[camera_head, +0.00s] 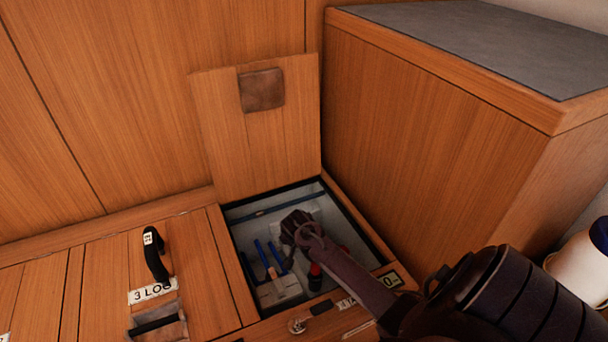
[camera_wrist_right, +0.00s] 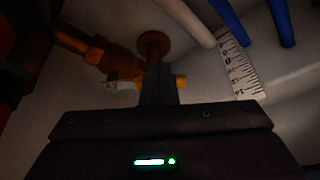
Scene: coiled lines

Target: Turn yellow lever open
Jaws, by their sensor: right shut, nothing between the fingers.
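My right arm reaches down into an open locker in the floor, and my right gripper (camera_head: 294,226) is inside it in the head view. In the right wrist view the fingers of my right gripper (camera_wrist_right: 158,84) are shut with nothing between them. Small yellow pieces, apparently the yellow lever (camera_wrist_right: 180,81), show on both sides of the fingers, which hide its middle. Whether the fingers touch it I cannot tell. A brass valve fitting (camera_wrist_right: 154,44) and pipe lie just beyond. The lever is not discernible in the head view. My left gripper is not in view.
The locker's wooden lid (camera_head: 255,150) stands raised at the back. Blue hoses (camera_head: 268,256) and a red-and-black item (camera_head: 315,277) are inside. A printed scale strip (camera_wrist_right: 240,66) is right of the fingers. A wooden cabinet (camera_head: 430,150) closes off the right side.

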